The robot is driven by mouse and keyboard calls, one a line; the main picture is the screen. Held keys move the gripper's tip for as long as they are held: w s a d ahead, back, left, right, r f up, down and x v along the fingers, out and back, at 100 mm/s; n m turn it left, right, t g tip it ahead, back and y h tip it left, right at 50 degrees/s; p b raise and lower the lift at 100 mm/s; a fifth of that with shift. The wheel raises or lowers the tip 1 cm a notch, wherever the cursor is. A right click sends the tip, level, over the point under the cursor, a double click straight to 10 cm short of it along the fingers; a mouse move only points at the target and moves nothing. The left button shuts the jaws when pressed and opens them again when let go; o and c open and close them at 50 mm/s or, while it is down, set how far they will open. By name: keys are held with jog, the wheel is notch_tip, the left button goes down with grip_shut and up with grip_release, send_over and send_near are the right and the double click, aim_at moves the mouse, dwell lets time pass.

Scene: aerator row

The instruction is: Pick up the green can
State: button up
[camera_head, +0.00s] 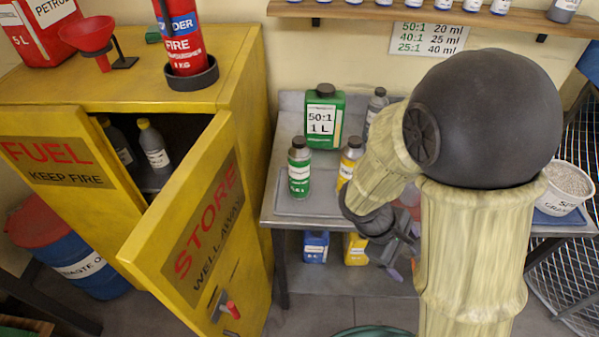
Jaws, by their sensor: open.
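A green can (340,108) with a black cap and a white "50:1 1 L" label stands upright at the back of the grey metal bench (272,206). A smaller green bottle (299,182) with a grey cap stands in front of it, in a shallow tray, and overlaps its lower left in the picture. My gripper (398,268) is open, lower and to the right of both, near the bench's front edge. My arm hides part of the gripper and the bench's right side. Nothing shows between the fingers.
A yellow bottle (349,160) and a grey bottle (376,105) stand right of the green can. A yellow cabinet (225,75) stands left, its door (190,225) open towards the bench. A shelf (430,14) with small bottles runs above. A white tub (567,185) stands right.

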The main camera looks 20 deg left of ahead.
jog(key=w+a+n+t+h, duration=0.3)
jog(key=w+a+n+t, duration=0.15)
jog(key=a+n, duration=0.2)
jog(key=n+t+y, duration=0.9)
jog(key=n+t, duration=0.4)
jog(key=n, duration=0.2)
send_near(295, 164)
jog(key=s, duration=0.2)
jog(key=shift+s+a+r+g+b, duration=0.1)
jog(key=shift+s+r+g+b, duration=0.2)
jog(key=shift+b, duration=0.1)
jog(key=w+p, duration=0.1)
jog(key=w, duration=0.3)
jog(key=w+p, duration=0.1)
jog(key=w, duration=0.3)
jog(key=w+p, duration=0.1)
jog(key=w, duration=0.3)
jog(key=shift+w+d+f, duration=0.1)
jog(key=shift+d, duration=0.25)
